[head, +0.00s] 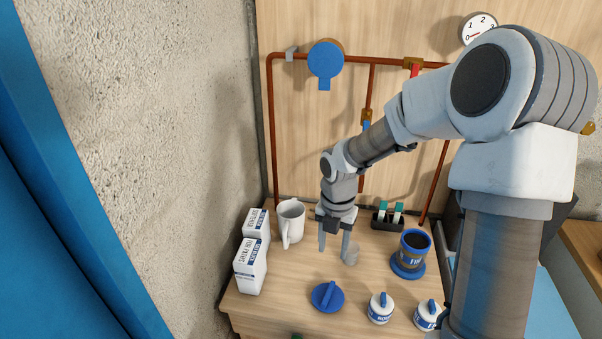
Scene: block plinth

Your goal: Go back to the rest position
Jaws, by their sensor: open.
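My gripper (336,247) points down over the wooden tabletop (275,310), with its two fingers apart and nothing seen between them. My arm reaches in from the right of the head view, bent at the elbow.
A white mug (290,222) and two white cartons (250,266) stand left of my gripper. A blue lid (328,297) and two white jars (380,307) lie in front. A blue canister (414,248) and a dark rack (388,219) stand right. Copper pipes (271,130) run behind.

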